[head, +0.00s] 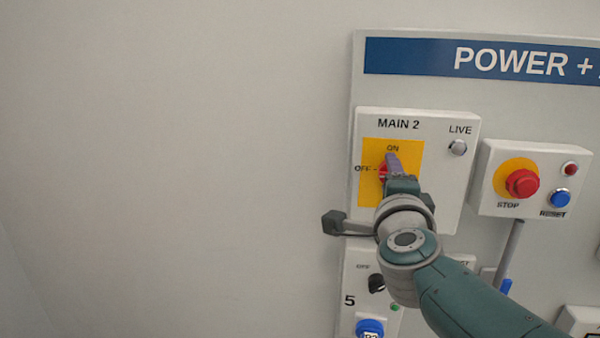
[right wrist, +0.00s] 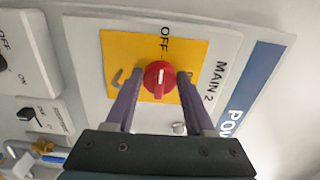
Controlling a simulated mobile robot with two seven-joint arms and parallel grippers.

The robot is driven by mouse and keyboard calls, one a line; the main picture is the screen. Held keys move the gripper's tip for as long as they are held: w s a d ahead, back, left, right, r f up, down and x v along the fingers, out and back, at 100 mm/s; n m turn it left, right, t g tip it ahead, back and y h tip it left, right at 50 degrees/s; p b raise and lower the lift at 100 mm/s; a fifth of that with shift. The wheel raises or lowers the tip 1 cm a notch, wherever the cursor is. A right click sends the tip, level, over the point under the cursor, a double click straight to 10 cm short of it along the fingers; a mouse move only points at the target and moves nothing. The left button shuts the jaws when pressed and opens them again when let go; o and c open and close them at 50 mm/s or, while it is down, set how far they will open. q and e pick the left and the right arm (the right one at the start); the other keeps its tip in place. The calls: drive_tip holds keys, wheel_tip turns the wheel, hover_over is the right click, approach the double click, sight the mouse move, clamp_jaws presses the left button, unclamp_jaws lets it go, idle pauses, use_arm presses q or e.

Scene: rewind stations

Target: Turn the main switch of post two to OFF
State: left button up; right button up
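The main switch labelled MAIN 2 is a red round knob (head: 383,172) on a yellow plate (head: 371,190), mostly behind my gripper in the head view. In the right wrist view the knob (right wrist: 159,78) shows clearly, and its white mark lines up with the OFF label. The grey LIVE lamp (head: 458,147) looks unlit. My right gripper (right wrist: 160,76) is open, with one purple finger on each side of the knob and a visible gap to it. In the head view the gripper (head: 391,165) covers part of the plate. My left gripper is not in view.
To the right is a box with a red STOP button (head: 522,184) and a blue RESET button (head: 561,198). Below the switch is a box with a black knob (head: 377,283) and a blue socket (head: 369,328). The wall at left is bare.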

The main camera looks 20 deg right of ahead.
drive_tip(key=o, duration=0.4)
drive_tip(key=shift+f, duration=0.1)
